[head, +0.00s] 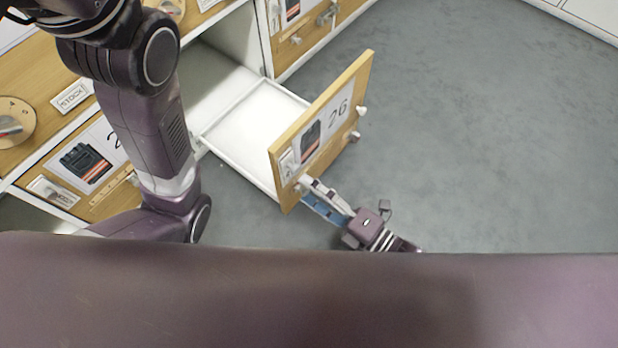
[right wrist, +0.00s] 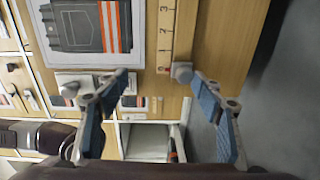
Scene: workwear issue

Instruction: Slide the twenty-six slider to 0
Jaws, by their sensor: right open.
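The twenty-six drawer front (head: 330,125) is wooden, carries a 26 label and stands pulled out. Its slider knob (right wrist: 181,72) is a small grey block on a numbered strip (right wrist: 165,35) in the right wrist view. My right gripper (head: 306,187) is at the lower left corner of the drawer front. In the right wrist view the right gripper (right wrist: 158,76) has its fingers apart, with the knob between them, close to the right finger. Contact is unclear. My left gripper does not show.
The open drawer (head: 245,120) is white and empty where seen. Other cabinet fronts with picture labels (head: 85,165) and a round dial (head: 14,122) are at the left. Grey floor (head: 480,130) is clear at the right.

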